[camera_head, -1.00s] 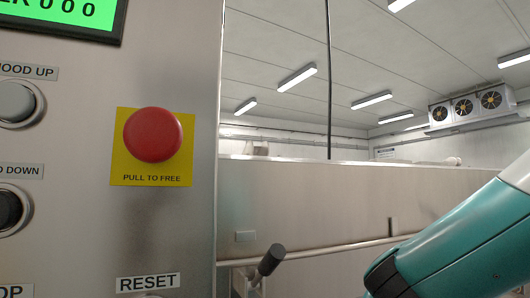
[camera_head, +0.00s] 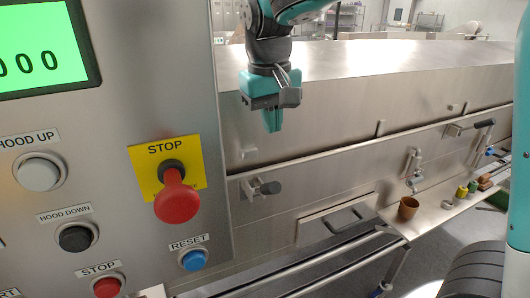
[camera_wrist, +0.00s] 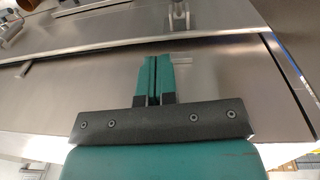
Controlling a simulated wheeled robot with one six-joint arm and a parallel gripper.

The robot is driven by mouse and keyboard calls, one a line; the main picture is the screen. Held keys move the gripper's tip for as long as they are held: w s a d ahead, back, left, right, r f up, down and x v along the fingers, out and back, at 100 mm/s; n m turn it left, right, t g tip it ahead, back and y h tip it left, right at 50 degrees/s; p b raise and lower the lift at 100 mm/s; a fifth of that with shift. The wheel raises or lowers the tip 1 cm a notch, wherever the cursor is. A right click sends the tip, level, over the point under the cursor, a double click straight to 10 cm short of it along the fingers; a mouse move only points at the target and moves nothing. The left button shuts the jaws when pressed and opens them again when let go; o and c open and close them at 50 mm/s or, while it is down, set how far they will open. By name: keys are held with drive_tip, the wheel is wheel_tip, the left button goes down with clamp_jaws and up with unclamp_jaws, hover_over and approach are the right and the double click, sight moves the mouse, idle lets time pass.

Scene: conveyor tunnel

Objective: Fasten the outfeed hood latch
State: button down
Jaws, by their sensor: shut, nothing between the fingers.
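The steel hood (camera_head: 330,110) runs along behind the control panel. A latch with a dark grip (camera_head: 268,188) is mounted just below the hood's lower edge, next to the panel. A small keeper plate (camera_head: 249,153) sits above it on the hood; it shows in the wrist view too (camera_wrist: 181,58). A second dark-handled latch (camera_head: 478,125) is at the far right. I cannot tell which one is the outfeed latch. My gripper (camera_head: 273,124) points down in front of the hood, above and apart from the near latch. Its teal fingers (camera_wrist: 154,78) are together and empty.
The control panel (camera_head: 120,130) with a red stop button (camera_head: 177,200) and blue reset button (camera_head: 194,260) fills the left. A rail (camera_head: 335,150) runs along the hood. A drawer-like handle (camera_head: 345,218) is below. A shelf (camera_head: 435,218) holds a brown cup (camera_head: 408,208) and small items.

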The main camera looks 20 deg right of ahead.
drive_tip(key=a+r, duration=0.4)
drive_tip(key=r, duration=0.1)
drive_tip(key=p, duration=0.4)
hover_over(266, 190)
drive_tip(key=w, duration=0.3)
drive_tip(key=shift+g, duration=0.3)
drive_tip(key=f, duration=1.1)
drive_tip(key=shift+d+f, duration=0.25)
drive_tip(key=shift+f, duration=0.15)
drive_tip(key=shift+s+d+f, duration=0.1)
drive_tip(key=shift+s+f, duration=0.3)
drive_tip(key=shift+f, duration=0.25)
drive_tip(key=shift+f+b, duration=0.1)
drive_tip(key=shift+b, duration=0.2)
